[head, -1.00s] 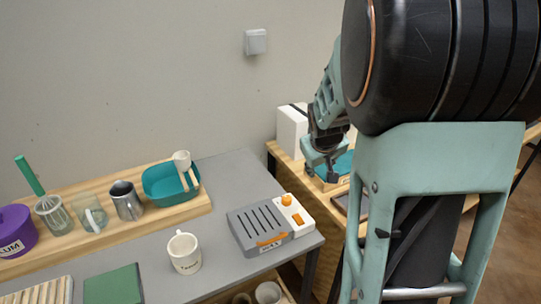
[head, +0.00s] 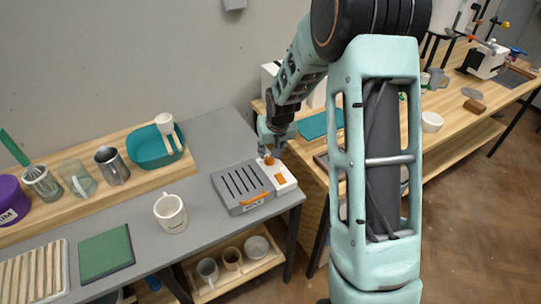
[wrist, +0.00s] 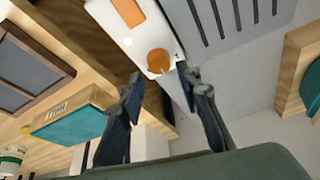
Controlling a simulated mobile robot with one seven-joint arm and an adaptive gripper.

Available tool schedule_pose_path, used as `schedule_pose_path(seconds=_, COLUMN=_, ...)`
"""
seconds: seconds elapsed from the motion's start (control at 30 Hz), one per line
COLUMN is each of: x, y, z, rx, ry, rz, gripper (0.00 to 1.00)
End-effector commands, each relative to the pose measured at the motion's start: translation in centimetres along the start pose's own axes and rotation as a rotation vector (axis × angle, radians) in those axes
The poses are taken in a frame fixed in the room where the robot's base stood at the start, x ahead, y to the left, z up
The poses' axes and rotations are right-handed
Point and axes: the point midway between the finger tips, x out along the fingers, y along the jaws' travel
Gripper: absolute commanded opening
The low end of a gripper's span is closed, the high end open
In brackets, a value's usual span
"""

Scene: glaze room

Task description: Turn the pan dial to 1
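The pan dial is an orange knob (head: 268,160) on the white panel (head: 284,180) of a grey slotted unit (head: 240,187), at the right end of the grey table. In the wrist view the knob (wrist: 159,61) sits near the panel's edge, with an orange rectangle (wrist: 129,12) and a small white dot beside it. My gripper (wrist: 160,79) is open, its two fingertips on either side of the knob with gaps between. I cannot tell whether either finger touches it. In the head view my gripper (head: 270,148) is right at the knob and partly hides it. No dial numbers are readable.
A white mug (head: 171,214) and a green mat (head: 106,253) are on the grey table. A wooden board (head: 85,200) behind holds several vessels. An orange handle (head: 257,198) is at the unit's front. A wooden table (head: 455,105) stands to the right.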

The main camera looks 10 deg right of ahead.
Motion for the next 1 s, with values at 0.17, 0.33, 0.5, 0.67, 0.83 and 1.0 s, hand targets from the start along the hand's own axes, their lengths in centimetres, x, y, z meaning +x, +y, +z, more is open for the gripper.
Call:
schedule_pose_path(seconds=0.17, x=2.7, y=-0.1, z=0.0, rx=-0.001, ry=-0.001, rz=0.0, gripper=0.32)
schedule_pose_path(seconds=0.33, x=4.2, y=0.0, z=0.0, rx=-0.001, ry=0.0, rz=0.0, gripper=0.32)
schedule_pose_path(seconds=0.5, x=4.8, y=0.1, z=-0.1, rx=-0.001, ry=0.002, rz=0.001, gripper=0.32)
schedule_pose_path(seconds=0.67, x=4.8, y=0.1, z=-0.1, rx=-0.001, ry=0.002, rz=0.001, gripper=0.32)
schedule_pose_path(seconds=0.83, x=4.8, y=0.0, z=-0.1, rx=-0.001, ry=0.002, rz=0.001, gripper=0.22)
schedule_pose_path(seconds=1.0, x=4.8, y=0.0, z=-0.1, rx=0.0, ry=0.002, rz=0.001, gripper=0.03)
